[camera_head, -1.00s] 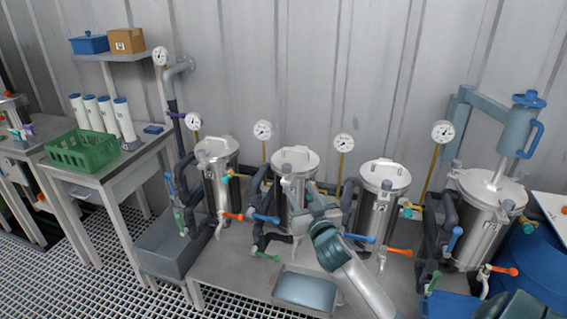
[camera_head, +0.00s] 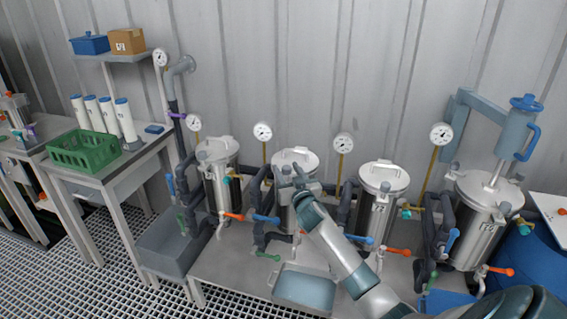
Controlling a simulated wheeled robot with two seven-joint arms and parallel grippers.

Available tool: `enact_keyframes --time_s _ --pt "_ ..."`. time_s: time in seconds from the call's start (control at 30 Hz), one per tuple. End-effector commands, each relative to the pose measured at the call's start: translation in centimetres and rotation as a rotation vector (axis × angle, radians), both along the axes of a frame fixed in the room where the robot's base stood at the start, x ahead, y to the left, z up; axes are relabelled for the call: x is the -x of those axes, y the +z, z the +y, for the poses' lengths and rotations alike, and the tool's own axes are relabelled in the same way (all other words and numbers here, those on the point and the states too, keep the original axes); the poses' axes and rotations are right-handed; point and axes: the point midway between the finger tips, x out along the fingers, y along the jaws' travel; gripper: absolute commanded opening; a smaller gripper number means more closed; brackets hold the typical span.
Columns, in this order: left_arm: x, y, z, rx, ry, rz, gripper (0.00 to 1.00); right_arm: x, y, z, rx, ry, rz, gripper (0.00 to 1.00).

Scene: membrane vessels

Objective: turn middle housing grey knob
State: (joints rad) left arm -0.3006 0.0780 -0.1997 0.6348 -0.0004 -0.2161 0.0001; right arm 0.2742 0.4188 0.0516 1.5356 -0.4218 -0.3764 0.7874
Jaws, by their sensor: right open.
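Several steel housings with round lids stand in a row on the bench. The second from the left, the middle housing (camera_head: 282,212), sits between two similar ones. A small grey knob (camera_head: 285,171) shows at the front of its lid, close to my gripper. My right gripper (camera_head: 297,178) is open at the front upper part of this housing, beside the knob. The gripper and wrist hide much of the housing's front and right side. I cannot tell whether a finger touches the knob. My left gripper is not in view.
Blue and orange valve handles stick out around the housings, with an orange one (camera_head: 233,216) to the left. A gauge (camera_head: 263,132) stands behind the middle housing. A grey tray (camera_head: 304,287) lies in front. A neighbouring housing (camera_head: 371,217) stands close right.

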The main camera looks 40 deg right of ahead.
Motion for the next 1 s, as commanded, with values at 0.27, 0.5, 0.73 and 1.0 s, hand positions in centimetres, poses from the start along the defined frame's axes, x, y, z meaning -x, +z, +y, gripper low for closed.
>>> enact_keyframes --time_s 0.27,0.5,0.73,1.0 --pt "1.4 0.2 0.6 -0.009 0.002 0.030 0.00 -3.0 0.1 -1.1 0.000 -0.001 0.000 0.45" --pt "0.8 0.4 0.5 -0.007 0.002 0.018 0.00 -3.8 0.1 -1.3 0.001 0.001 -0.001 0.45" --pt "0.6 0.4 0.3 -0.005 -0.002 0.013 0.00 -3.9 0.0 -1.3 0.001 0.001 -0.001 0.45" --pt "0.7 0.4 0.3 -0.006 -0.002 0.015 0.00 -3.9 0.0 -1.3 0.001 0.001 0.000 0.04"
